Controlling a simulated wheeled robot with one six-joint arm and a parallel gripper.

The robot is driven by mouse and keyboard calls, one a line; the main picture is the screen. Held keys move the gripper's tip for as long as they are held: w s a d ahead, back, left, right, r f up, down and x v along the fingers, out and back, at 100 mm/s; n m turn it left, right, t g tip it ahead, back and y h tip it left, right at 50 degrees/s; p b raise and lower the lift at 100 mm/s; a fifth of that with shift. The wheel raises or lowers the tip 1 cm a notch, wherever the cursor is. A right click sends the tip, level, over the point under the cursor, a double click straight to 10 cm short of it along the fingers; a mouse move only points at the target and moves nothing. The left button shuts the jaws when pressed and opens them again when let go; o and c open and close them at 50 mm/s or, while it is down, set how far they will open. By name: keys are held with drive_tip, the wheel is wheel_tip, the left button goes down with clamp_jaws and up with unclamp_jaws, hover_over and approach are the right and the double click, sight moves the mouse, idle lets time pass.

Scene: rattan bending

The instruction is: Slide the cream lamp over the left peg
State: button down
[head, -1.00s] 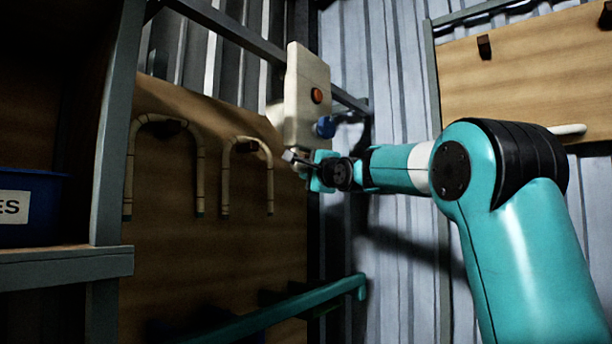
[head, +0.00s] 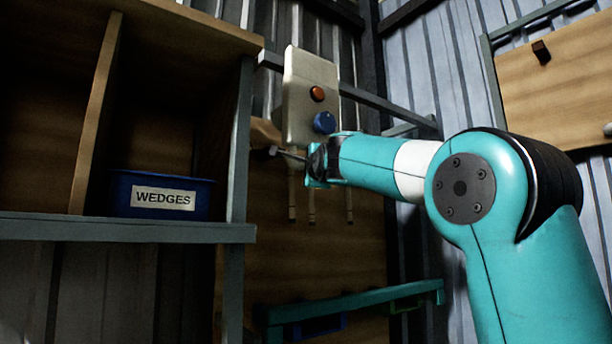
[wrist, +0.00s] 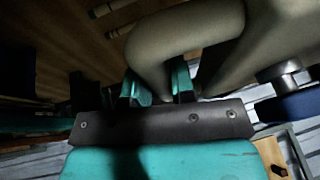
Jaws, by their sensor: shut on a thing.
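The cream lamp (head: 300,118) has a flat boxy body with an orange-red button and a blue knob, and stands roughly upright above my gripper (head: 288,154) in the head view. In the wrist view, my teal fingers (wrist: 160,90) are shut on the thick curved cream handle of the lamp (wrist: 180,38); the blue knob (wrist: 292,104) shows at the right. A short dark peg (head: 541,52) sticks out of the wooden board at the upper right, well apart from the lamp. It is the left one of the pegs seen on that board.
A shelf (head: 120,228) at the left holds a blue bin (head: 140,205) labelled WEDGES. Bent canes (head: 311,205) hang on a wooden board behind my gripper, partly hidden. A teal rail (head: 350,300) runs low in front.

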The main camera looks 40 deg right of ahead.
drive_tip(key=shift+w+a+f, duration=0.1)
drive_tip(key=shift+f, duration=0.05)
drive_tip(key=c, duration=1)
unclamp_jaws()
drive_tip(key=shift+a, duration=0.15)
drive_tip(key=shift+b+v, duration=5.5)
drive_tip(key=shift+v, duration=3.2)
